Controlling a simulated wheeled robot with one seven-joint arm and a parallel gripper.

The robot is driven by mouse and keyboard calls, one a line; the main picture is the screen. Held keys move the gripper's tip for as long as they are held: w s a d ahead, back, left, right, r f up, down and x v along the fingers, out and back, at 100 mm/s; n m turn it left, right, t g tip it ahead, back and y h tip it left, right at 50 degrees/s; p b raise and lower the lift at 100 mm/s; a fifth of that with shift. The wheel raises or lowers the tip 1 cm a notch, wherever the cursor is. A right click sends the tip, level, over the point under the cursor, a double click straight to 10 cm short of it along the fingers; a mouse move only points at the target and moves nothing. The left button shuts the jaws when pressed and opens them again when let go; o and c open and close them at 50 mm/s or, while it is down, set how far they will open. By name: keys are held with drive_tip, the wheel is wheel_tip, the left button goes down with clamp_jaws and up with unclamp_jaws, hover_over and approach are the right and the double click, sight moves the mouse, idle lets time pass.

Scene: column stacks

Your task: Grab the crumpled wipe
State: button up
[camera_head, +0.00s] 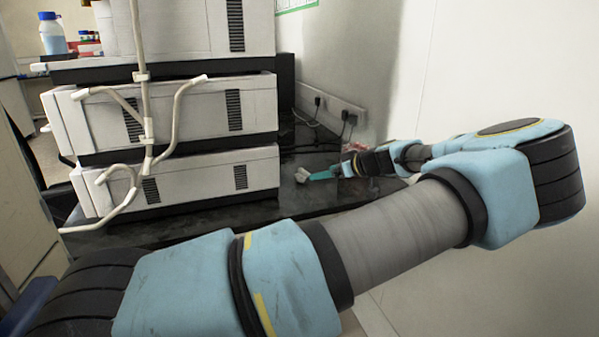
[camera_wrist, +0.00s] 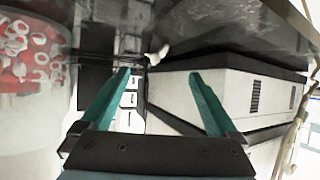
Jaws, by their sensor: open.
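The crumpled wipe (camera_head: 302,174) is a small white lump on the dark bench top, just right of the stacked white units. In the wrist view the wipe (camera_wrist: 157,55) shows a little beyond the fingertips, between their lines. My gripper (camera_head: 316,176) reaches in from the right, its teal fingers pointing left toward the wipe. In the wrist view my gripper (camera_wrist: 160,73) has its two fingers spread, with nothing held between them. The head view is too small to tell how close the fingertips are to the wipe.
White stacked instrument units (camera_head: 200,185) with tubing stand left of the wipe; a unit (camera_wrist: 225,95) fills the right of the wrist view. A clear container (camera_wrist: 35,60) of red and white pieces is at left. Wall sockets (camera_head: 330,103) and cables are behind.

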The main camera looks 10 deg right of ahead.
sight(307, 175)
drive_tip(key=p+x, duration=0.1)
drive_tip(key=x, duration=0.5)
drive_tip(key=shift+w+p, duration=0.3)
drive_tip(key=p+x, duration=0.1)
drive_tip(key=x, duration=0.2)
drive_tip(key=shift+w+a+f, duration=0.1)
drive_tip(key=shift+w+a, duration=0.05)
drive_tip(key=shift+w, duration=0.1)
drive_tip(key=shift+w+a+f, duration=0.1)
drive_tip(key=shift+w+f, duration=0.2)
drive_tip(key=shift+w, duration=0.05)
drive_tip(key=c, duration=1.4)
